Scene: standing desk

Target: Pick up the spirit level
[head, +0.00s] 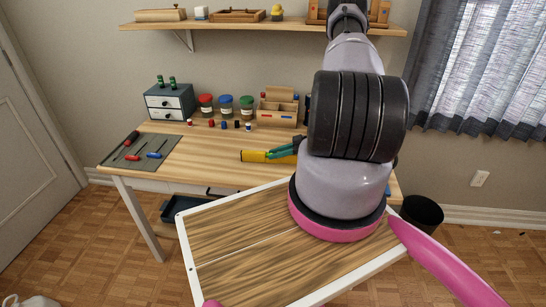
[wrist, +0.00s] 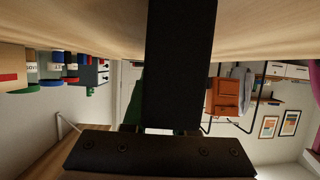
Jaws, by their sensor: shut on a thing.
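The yellow spirit level (head: 254,156) shows in the head view on the middle of the desk, its right part hidden behind my arm. Teal-handled pliers (head: 284,149) appear against its right part; I cannot tell if they touch. My gripper (wrist: 160,131) is hidden behind my arm in the head view. In the wrist view it is shut on a long dark-looking bar, which I take to be the spirit level in shadow. Whether it is clear of the desk is hard to tell.
The desk (head: 210,172) also holds a grey mat (head: 141,151) with screwdrivers, a drawer box (head: 170,102), jars, small bottles and a wooden organizer (head: 277,107) along the back. A shelf (head: 250,27) hangs above. A black bin (head: 421,213) stands on the floor at right.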

